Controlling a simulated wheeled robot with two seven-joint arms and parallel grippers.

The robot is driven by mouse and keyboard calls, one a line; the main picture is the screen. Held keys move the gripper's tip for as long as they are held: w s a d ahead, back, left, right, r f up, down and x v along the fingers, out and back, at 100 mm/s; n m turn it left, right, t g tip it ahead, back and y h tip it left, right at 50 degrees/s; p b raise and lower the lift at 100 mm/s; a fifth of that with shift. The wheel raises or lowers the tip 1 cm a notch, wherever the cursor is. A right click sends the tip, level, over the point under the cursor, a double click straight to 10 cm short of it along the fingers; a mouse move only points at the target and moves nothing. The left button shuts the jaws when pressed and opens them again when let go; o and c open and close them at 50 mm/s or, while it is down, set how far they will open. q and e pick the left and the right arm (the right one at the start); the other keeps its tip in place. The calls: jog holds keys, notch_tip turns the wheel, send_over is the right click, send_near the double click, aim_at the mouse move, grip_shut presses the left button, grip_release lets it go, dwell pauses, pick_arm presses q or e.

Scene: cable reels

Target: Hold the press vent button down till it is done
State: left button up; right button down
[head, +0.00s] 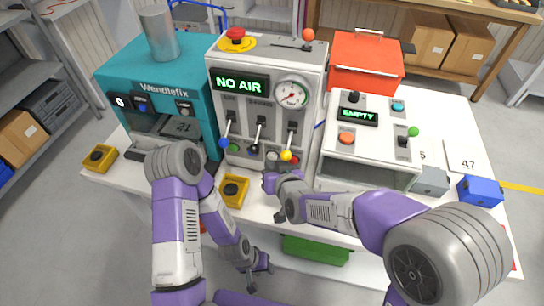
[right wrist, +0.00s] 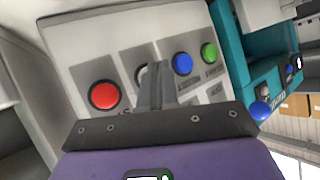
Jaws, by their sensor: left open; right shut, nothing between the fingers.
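A white cabinet (head: 262,60) stands in the middle of the table with a lit "NO AIR" display (head: 240,84), a round gauge and three levers. Its lower panel carries a row of buttons. In the right wrist view these are a red button (right wrist: 103,95), a blue button (right wrist: 182,63) and a green button (right wrist: 208,53), with a pale one (right wrist: 141,76) partly hidden behind my fingers. I cannot read their labels. My right gripper (right wrist: 153,72) is shut and empty, its tips over or against the pale button; contact is unclear. My left gripper (head: 257,272) is open and empty, low before the table.
A teal "Wendlefix" machine (head: 120,75) stands left of the cabinet. A white box with an "EMPTY" display (head: 358,116) and a red toolbox (head: 366,62) stand right.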

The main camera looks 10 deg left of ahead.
jog(key=shift+s+f, duration=0.1)
jog(key=s+p, duration=0.1)
jog(key=s, duration=0.4)
jog(key=shift+a, duration=0.1)
dwell(0.6)
